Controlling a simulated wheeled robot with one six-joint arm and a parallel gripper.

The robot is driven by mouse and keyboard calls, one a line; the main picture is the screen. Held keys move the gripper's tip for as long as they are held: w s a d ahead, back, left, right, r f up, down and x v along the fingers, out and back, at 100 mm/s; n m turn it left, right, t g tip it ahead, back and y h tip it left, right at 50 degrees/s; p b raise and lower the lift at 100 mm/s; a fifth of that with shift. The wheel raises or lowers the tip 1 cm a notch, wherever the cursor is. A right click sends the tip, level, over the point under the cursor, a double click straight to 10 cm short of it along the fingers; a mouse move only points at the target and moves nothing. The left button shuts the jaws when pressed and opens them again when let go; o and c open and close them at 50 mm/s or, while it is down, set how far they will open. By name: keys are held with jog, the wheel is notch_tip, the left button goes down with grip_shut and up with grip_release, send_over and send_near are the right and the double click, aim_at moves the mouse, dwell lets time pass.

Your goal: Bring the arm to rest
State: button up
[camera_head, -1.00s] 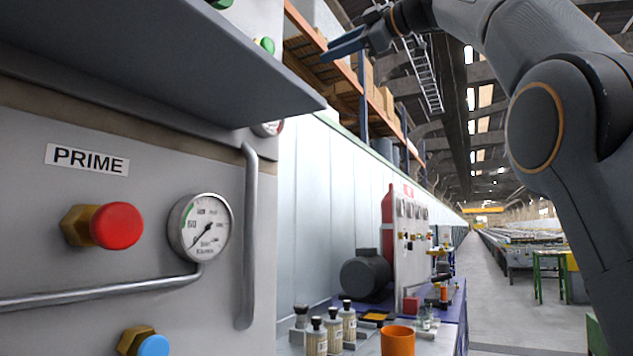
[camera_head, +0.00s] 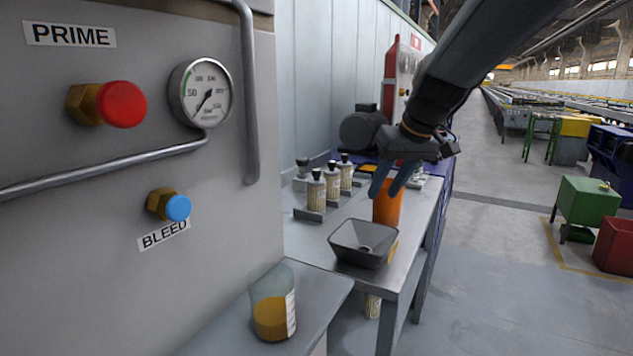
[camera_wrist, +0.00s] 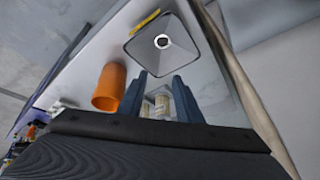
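My gripper (camera_head: 384,194) hangs over the steel bench, fingers pointing down, in front of the orange cup (camera_head: 388,209) and beyond the grey square funnel tray (camera_head: 345,240). In the wrist view my gripper (camera_wrist: 160,80) has its two blue fingers apart with nothing held between them. Bottles show in the gap, lower down and behind the fingers. The orange cup (camera_wrist: 109,86) is left of the fingers and the tray (camera_wrist: 140,48) is above them in that view.
The panel with a red PRIME knob (camera_head: 121,104), gauge (camera_head: 203,92) and blue BLEED knob (camera_head: 178,208) stands at left. Labelled bottles (camera_head: 317,192) stand on the bench (camera_head: 312,236).

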jog(key=s+d+f+m+g+h, duration=0.1)
jog(key=s+f, duration=0.5)
jog(key=s, duration=0.3)
jog(key=s+d+f+m+g+p, duration=0.1)
jog(key=s+f+g, duration=0.1)
jog(key=s+f, duration=0.4)
jog(key=s+d+f+m+g+h+p, duration=0.1)
jog(key=s+f, duration=0.5)
jog(key=s, duration=0.6)
jog(key=shift+s+d+f+g+h, duration=0.2)
jog(key=shift+s+d+g+h, duration=0.1)
jog(key=shift+s+d+g, duration=0.15)
